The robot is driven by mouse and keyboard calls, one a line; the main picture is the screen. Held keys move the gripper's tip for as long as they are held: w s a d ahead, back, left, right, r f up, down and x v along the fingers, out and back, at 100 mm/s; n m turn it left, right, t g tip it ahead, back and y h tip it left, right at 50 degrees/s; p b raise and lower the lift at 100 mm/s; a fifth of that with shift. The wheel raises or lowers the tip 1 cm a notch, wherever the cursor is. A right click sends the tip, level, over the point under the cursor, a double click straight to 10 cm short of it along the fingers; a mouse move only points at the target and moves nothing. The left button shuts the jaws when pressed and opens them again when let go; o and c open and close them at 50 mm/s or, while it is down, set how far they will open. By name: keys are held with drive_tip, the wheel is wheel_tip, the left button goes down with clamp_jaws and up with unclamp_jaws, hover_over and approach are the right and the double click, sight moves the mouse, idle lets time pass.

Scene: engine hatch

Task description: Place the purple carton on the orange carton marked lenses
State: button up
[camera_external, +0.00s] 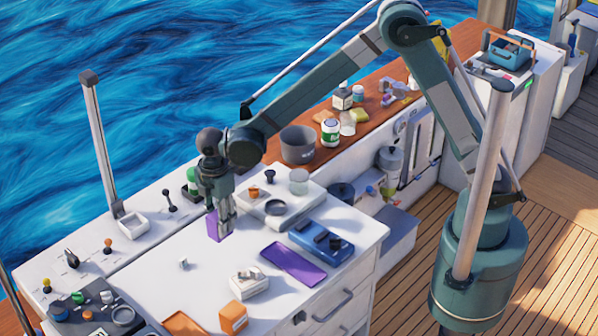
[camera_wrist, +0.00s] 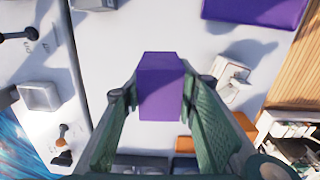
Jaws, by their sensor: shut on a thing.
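My gripper (camera_external: 222,228) is shut on the purple carton (camera_external: 213,226), a small upright box. In the wrist view the purple carton (camera_wrist: 160,85) sits between the two green finger pads. I cannot tell for sure whether its base is clear of the white worktop. An orange carton (camera_external: 233,317) stands near the front edge of the worktop, apart from my gripper. In the wrist view the orange carton (camera_wrist: 244,123) is partly hidden by the right finger. No marking on it is readable.
A purple flat tray (camera_external: 292,264) and a blue case (camera_external: 321,240) lie to the right. An orange flat piece (camera_external: 183,325) lies at the front. Worktop left of the white carton is mostly clear.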

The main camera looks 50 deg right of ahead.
drive_tip(key=s+a+r, duration=0.5)
drive_tip(key=s+a, duration=0.6)
drive_tip(key=s, duration=0.1)
wheel_tip(320, 180, up, 4)
hover_over(232, 310)
drive_tip(key=shift+f+m+p, duration=0.15)
drive_tip(key=shift+m+p, duration=0.15)
drive_tip(key=shift+f, duration=2.9)
drive_tip(key=shift+f, duration=2.1)
drive_tip(key=shift+f, duration=0.2)
drive_tip(key=o, duration=1)
drive_tip(key=shift+c, duration=0.2)
